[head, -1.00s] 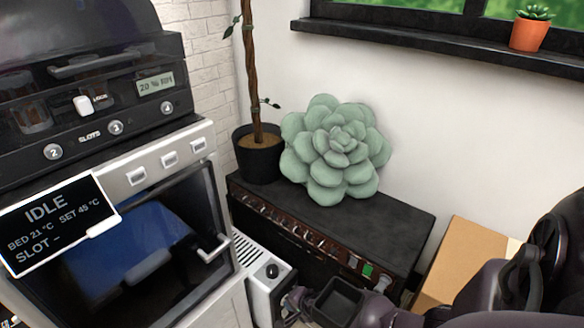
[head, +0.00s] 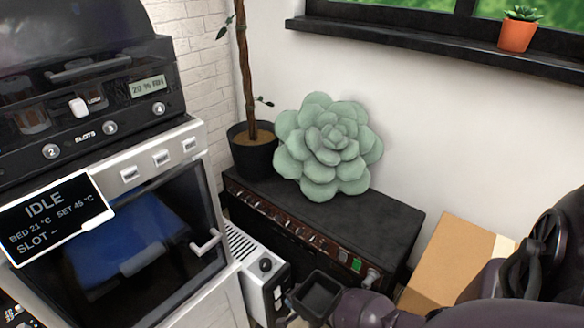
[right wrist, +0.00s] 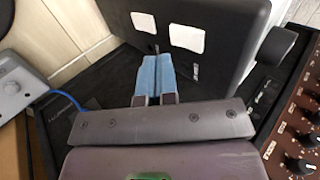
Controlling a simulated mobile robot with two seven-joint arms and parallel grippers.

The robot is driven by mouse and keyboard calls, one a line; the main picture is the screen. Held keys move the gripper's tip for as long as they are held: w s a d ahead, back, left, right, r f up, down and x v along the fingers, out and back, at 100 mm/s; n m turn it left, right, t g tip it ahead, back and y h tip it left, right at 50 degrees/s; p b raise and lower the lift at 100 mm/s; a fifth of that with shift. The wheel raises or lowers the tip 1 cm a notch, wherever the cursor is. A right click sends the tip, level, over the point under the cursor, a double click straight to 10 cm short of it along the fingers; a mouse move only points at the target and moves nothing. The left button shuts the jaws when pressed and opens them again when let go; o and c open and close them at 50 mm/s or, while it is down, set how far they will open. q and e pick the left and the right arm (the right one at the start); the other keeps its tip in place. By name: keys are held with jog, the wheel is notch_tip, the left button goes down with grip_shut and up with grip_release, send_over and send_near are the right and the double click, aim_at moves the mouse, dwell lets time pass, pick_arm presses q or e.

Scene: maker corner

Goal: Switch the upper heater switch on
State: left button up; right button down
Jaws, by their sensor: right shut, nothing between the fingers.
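The heater (head: 240,247) is a white finned radiator standing on the floor below the printer. Its dark end panel carries a round knob at the top and two small white switches. In the right wrist view the upper switch (right wrist: 187,32) is the white rocker nearer the knob (right wrist: 275,46), and the lower switch (right wrist: 143,22) is left of it. My right gripper (right wrist: 158,60) is shut and empty, with its blue fingertips in front of the panel, below the gap between the switches. Contact cannot be told. In the head view its fingers are mostly hidden. My left gripper is out of view.
A black amplifier (head: 385,215) with knobs and a green switch stands right of the heater, bearing a succulent cushion (head: 330,145) and a potted plant (head: 253,155). The printer (head: 185,215) stands close on the left. A cardboard box (head: 450,265) is at the right.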

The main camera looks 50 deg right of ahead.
pick_arm(q)
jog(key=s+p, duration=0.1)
jog(key=p, duration=0.1)
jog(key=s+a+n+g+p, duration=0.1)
jog(key=p, duration=0.1)
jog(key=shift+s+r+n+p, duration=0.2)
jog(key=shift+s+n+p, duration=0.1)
jog(key=shift+p, duration=0.1)
pick_arm(e)
jog(key=v, duration=1)
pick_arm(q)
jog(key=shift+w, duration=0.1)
pick_arm(e)
jog(key=shift+s, duration=0.15)
